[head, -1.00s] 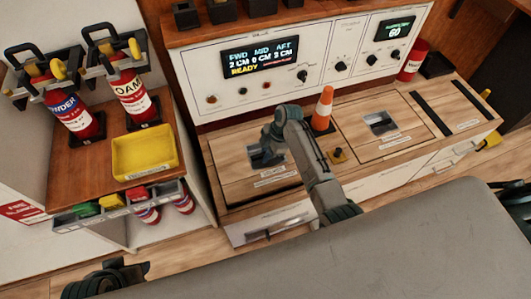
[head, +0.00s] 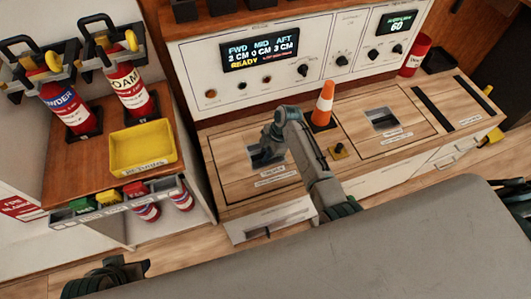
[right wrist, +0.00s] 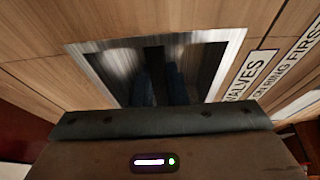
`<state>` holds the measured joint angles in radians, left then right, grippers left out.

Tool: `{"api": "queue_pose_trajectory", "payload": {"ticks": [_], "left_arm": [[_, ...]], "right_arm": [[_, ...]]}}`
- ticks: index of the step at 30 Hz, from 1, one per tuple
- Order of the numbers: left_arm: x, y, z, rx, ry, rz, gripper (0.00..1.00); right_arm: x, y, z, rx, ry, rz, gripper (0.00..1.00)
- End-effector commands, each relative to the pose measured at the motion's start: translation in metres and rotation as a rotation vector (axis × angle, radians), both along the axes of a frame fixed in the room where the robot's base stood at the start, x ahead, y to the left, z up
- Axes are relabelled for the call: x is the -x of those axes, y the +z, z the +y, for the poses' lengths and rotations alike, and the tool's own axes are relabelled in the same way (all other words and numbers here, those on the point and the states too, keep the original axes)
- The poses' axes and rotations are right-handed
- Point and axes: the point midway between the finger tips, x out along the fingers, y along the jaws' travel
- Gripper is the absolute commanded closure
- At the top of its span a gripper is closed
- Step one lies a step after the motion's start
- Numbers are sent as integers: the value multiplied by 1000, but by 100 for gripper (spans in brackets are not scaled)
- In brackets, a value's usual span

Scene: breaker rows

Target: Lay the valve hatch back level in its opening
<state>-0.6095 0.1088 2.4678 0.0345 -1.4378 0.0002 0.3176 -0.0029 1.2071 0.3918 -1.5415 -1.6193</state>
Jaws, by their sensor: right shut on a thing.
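The valve hatch (head: 232,172) is the wooden panel at the left of the bench top, with a recessed metal pull and a label. It looks roughly level with the bench around it, but I cannot tell whether it sits fully flush. My right gripper (head: 262,157) reaches down into the pull and is shut on it. In the right wrist view, the metal-framed recess (right wrist: 236,44) has the dark fingers inside it, and the "VALVES" label lies to its right. My left gripper is not in view; only a dark part of my left arm shows at the lower left.
A second hatch (head: 408,137) lies farther right. A control panel (head: 210,65) rises behind. A yellow tray (head: 142,150) and two extinguishers stand on the left cabinet.

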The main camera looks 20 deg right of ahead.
Motion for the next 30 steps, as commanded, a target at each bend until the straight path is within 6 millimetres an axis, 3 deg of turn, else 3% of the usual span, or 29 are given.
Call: {"api": "queue_pose_trajectory", "payload": {"ticks": [1,2,3,6,17,24,30], "left_arm": [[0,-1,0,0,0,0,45],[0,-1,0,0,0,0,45],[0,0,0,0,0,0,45],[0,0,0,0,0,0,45],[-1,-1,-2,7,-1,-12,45],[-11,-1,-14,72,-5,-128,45],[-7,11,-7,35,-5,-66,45]], "right_arm": [[-2,0,0,-1,0,-4,100],[-2,0,0,-1,0,-4,85],[-2,1,0,-1,0,-4,78],[-1,0,0,-1,0,-3,62],[1,-3,0,1,0,2,62],[0,-2,0,0,0,0,62],[-2,47,-20,2,-1,-5,62]]}}
